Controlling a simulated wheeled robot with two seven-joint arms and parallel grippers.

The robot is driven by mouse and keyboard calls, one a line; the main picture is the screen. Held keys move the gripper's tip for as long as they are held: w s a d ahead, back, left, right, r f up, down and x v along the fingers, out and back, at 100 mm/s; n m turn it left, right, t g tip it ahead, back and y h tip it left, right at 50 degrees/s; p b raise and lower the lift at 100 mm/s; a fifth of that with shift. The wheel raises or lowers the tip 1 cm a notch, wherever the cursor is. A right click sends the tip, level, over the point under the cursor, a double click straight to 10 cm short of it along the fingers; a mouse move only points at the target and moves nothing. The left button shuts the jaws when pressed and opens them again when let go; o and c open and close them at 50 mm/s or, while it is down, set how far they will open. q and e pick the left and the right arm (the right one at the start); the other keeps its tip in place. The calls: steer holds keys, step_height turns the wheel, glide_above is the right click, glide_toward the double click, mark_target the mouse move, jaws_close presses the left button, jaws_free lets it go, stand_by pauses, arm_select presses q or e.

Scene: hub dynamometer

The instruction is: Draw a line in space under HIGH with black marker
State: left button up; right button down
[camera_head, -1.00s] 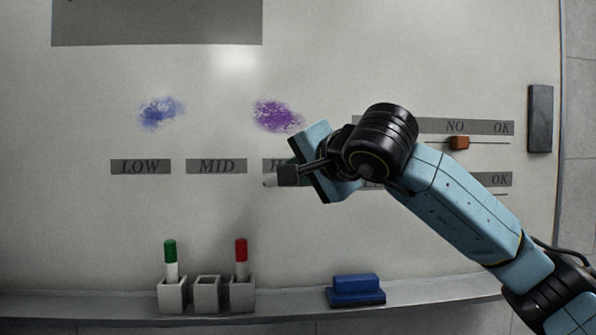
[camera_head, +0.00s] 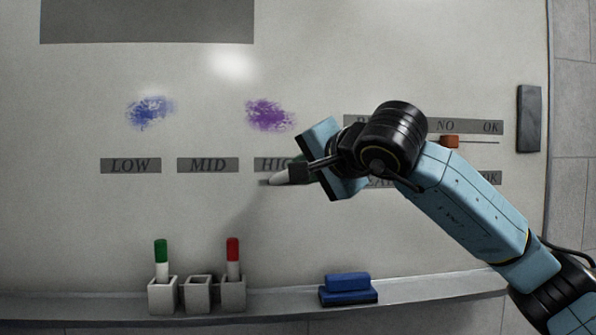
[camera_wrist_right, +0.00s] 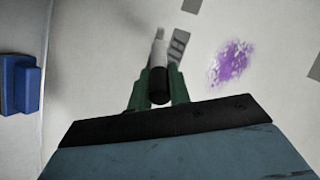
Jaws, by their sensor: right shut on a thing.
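My right gripper (camera_head: 300,172) is shut on the black marker (camera_head: 279,178), held roughly level, its white end pointing left. In the head view the white end is at the lower edge of the HIGH label (camera_head: 268,165), whose right part is hidden behind the gripper. A thin dark streak shows beside the white end; I cannot tell whether it is ink or shadow. In the right wrist view the marker (camera_wrist_right: 159,84) sits between the green fingers of the gripper (camera_wrist_right: 160,92), its white end toward the board. The left gripper is out of view.
The whiteboard (camera_head: 190,215) also has LOW (camera_head: 130,166) and MID (camera_head: 208,165) labels, and blue (camera_head: 150,111) and purple (camera_head: 269,115) smudges. Below, green (camera_head: 161,252) and red (camera_head: 233,250) capped markers stand in holders beside an empty one (camera_head: 199,292). A blue eraser (camera_head: 348,289) lies on the ledge.

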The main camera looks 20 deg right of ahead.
steer(key=shift+d, duration=0.2)
steer(key=shift+s+d, duration=0.25)
steer(key=shift+d, duration=0.3)
steer(key=shift+a, duration=0.1)
stand_by(0.4)
steer(key=shift+w+a, duration=0.15)
steer(key=shift+a, duration=0.4)
steer(key=shift+w+a, duration=0.25)
steer(key=shift+a, duration=0.4)
steer(key=shift+a, duration=0.1)
